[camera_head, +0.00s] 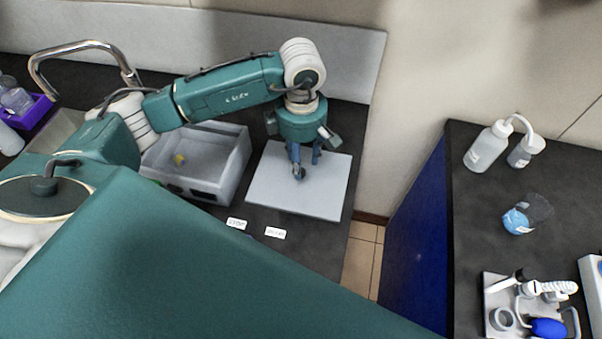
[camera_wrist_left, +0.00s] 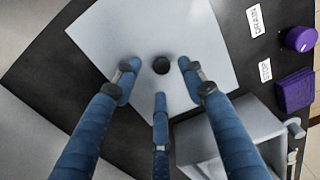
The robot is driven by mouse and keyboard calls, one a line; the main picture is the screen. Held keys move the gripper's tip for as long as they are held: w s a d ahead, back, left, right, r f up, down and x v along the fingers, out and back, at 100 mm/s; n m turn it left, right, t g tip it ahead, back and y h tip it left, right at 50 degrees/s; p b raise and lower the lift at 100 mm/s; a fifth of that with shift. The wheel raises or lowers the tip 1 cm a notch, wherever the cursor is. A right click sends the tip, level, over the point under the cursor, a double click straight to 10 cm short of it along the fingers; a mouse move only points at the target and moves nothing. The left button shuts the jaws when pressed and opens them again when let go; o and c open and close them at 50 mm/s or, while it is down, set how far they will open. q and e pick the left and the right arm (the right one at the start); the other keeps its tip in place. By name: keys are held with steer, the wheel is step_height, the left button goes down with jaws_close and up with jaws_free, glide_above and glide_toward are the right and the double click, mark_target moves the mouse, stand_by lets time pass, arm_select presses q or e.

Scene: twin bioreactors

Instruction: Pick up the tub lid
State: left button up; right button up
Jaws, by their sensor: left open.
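The tub lid is a flat pale grey panel (camera_head: 272,190) lying on the dark bench, right of the grey tub (camera_head: 242,163). It also shows in the left wrist view (camera_wrist_left: 205,30), with a round dark knob (camera_wrist_left: 161,65) in its middle. My left gripper (camera_head: 303,166) points down over the lid. Its three blue fingers (camera_wrist_left: 160,84) are spread around the knob in the left wrist view, with gaps between them and it. It holds nothing. I cannot tell the exact height of the fingertips above the lid. My right gripper is not in view.
Two white labels (camera_head: 275,232) lie in front of the lid. A tap (camera_head: 80,45) stands at the left. Bottles (camera_head: 488,147) and a beaker (camera_head: 527,214) stand on a separate bench at the right.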

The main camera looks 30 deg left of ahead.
mark_target(320, 192)
arm_select(q)
steer(key=shift+s+f+p, duration=0.15)
steer(key=shift+f+p, duration=0.25)
steer(key=shift+f, duration=1.3)
jaws_close()
steer(key=shift+r, duration=0.1)
